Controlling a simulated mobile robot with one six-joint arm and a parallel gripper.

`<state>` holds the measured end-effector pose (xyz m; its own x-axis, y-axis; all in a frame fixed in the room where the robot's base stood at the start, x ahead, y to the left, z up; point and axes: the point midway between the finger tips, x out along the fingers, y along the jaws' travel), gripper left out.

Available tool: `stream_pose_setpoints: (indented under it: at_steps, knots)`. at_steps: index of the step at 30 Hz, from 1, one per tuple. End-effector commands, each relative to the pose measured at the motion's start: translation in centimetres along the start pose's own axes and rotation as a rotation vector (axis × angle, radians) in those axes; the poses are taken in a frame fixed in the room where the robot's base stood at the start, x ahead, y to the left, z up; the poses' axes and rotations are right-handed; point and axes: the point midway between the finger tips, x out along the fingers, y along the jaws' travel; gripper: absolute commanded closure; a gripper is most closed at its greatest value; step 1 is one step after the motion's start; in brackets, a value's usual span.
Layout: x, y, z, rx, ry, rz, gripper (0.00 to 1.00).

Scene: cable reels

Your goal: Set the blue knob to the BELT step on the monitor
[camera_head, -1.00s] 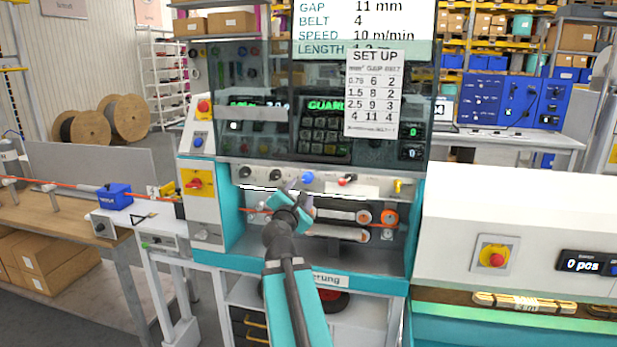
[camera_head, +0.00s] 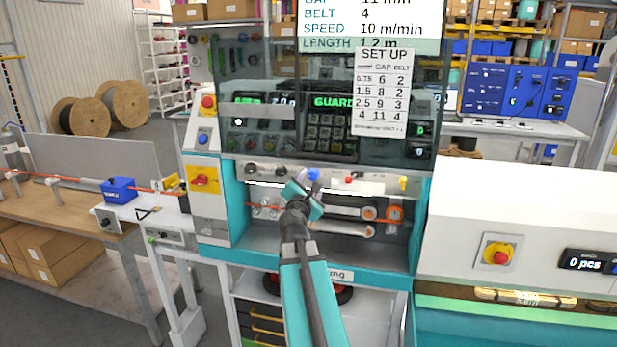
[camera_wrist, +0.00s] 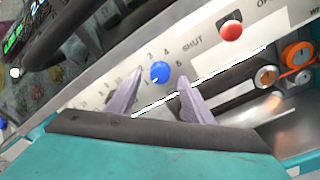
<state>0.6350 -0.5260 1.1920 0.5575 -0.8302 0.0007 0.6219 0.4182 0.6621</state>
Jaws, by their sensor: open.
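The blue knob (camera_head: 313,174) sits on the pale front panel of the teal and white machine. In the wrist view the blue knob (camera_wrist: 160,72) has a dial with small printed numbers around it, 3 and 4 readable above it. My gripper (camera_wrist: 157,92) is open, with one finger on each side below the knob and nothing between the tips. Whether the tips touch the panel I cannot tell. In the head view my gripper (camera_head: 304,188) reaches up to just below the knob. The monitor (camera_head: 368,28) shows BELT 4, SPEED 10 m/min and LENGTH 1.2 m.
A red knob (camera_wrist: 231,30) lies right of the blue one, near the word SHUT. Black knobs (camera_head: 267,171) are to its left and a yellow one (camera_head: 403,183) to the far right. A set-up sheet (camera_head: 382,93) hangs on the dark guard (camera_head: 270,130) above. Rollers (camera_head: 368,213) lie below.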

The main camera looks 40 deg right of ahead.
Motion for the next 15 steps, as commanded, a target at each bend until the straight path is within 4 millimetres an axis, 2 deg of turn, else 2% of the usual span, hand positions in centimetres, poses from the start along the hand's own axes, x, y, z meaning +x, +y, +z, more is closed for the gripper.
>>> stream_pose_setpoints:
  at_steps: [1, 6, 15]
  knots:
    - [0.7, -0.1, 0.2, 0.0, 0.0, -0.001, 0.53]
    - [2.0, -0.5, 0.4, 0.0, 0.0, -0.001, 0.53]
    - [2.5, -0.6, 0.5, 0.0, 0.002, 0.001, 0.53]
